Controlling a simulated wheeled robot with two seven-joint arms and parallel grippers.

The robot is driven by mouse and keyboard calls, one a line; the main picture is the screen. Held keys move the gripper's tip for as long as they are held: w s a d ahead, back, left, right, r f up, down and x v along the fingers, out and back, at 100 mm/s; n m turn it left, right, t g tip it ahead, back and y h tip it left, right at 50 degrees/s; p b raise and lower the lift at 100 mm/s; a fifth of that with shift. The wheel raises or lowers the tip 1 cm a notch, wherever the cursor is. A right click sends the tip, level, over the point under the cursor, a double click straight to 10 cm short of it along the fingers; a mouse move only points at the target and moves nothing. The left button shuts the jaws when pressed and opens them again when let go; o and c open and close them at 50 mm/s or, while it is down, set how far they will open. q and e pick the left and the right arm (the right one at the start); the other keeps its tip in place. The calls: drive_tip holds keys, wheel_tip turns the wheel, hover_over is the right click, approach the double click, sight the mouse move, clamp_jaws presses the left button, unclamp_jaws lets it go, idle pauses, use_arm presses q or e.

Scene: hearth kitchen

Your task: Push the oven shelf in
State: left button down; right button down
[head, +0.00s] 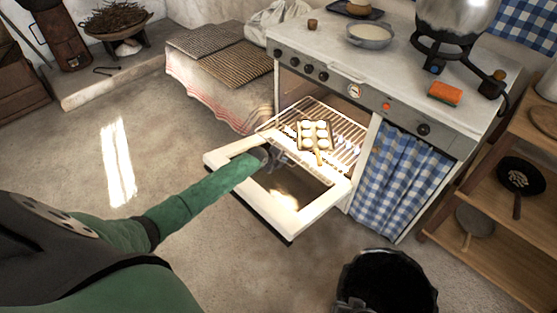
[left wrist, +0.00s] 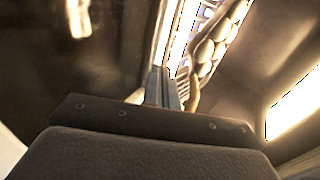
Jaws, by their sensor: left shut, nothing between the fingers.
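The oven shelf (head: 345,147) is a wire rack that sticks part way out of the oven, above the lowered oven door (head: 222,159). A tray of pale round buns (head: 315,135) with a handle rests on it; the buns also show in the left wrist view (left wrist: 205,50). My left gripper (head: 278,158) is at the shelf's front edge, over the open door. Its fingers (left wrist: 163,88) are shut with nothing between them, close to the shelf's bars; I cannot tell whether they touch. My right gripper is not in view.
The stove top (head: 400,55) holds a pan (head: 370,36), a large pot and an orange sponge (head: 445,93). A checked curtain (head: 400,180) hangs right of the oven. A black bucket (head: 385,285) stands in front. Wooden shelves (head: 490,180) are at right. Floor at left is clear.

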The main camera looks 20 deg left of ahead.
use_arm(q)
drive_tip(key=shift+x, duration=2.2)
drive_tip(key=shift+w, duration=0.1)
